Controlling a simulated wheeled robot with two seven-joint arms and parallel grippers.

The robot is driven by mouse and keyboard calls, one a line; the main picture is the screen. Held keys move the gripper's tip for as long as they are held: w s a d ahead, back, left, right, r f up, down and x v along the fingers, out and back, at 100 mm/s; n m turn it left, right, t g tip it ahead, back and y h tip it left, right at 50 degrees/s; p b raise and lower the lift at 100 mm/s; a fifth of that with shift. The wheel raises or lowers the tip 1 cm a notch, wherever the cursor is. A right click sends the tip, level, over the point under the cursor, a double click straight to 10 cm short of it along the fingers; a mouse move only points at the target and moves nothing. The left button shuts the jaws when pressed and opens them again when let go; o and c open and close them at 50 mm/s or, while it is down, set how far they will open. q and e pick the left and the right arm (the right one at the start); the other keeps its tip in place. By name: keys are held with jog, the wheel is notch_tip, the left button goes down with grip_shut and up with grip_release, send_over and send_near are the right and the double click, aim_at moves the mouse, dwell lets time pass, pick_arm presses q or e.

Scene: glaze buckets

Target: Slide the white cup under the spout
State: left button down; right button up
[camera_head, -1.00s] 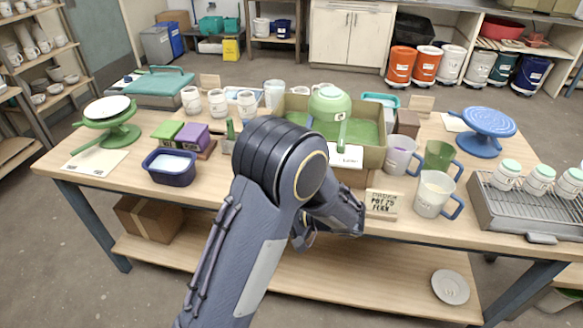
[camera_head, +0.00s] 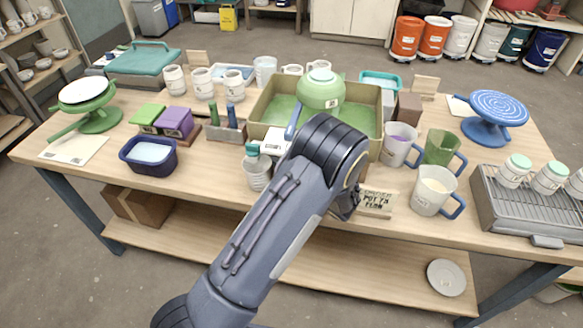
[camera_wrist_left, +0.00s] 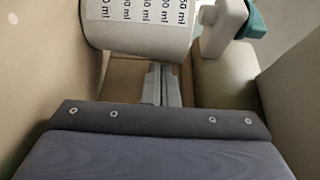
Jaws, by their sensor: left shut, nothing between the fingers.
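A white cup with printed ml marks (camera_wrist_left: 140,25) fills the top of the left wrist view, just beyond my fingertips; I cannot tell whether they touch. A round green vessel (camera_head: 320,88) sits over the tan box with a green inside (camera_head: 262,103). A blue-grey lever or spout (camera_head: 293,122) reaches down from it toward the front. My right gripper is not in view.
A teal-capped white bottle (camera_wrist_left: 226,25) is beside the cup in the wrist view. A dark blue tub (camera_head: 148,155) is left.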

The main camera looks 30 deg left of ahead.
pick_arm(q)
jog(key=shift+x, duration=1.25)
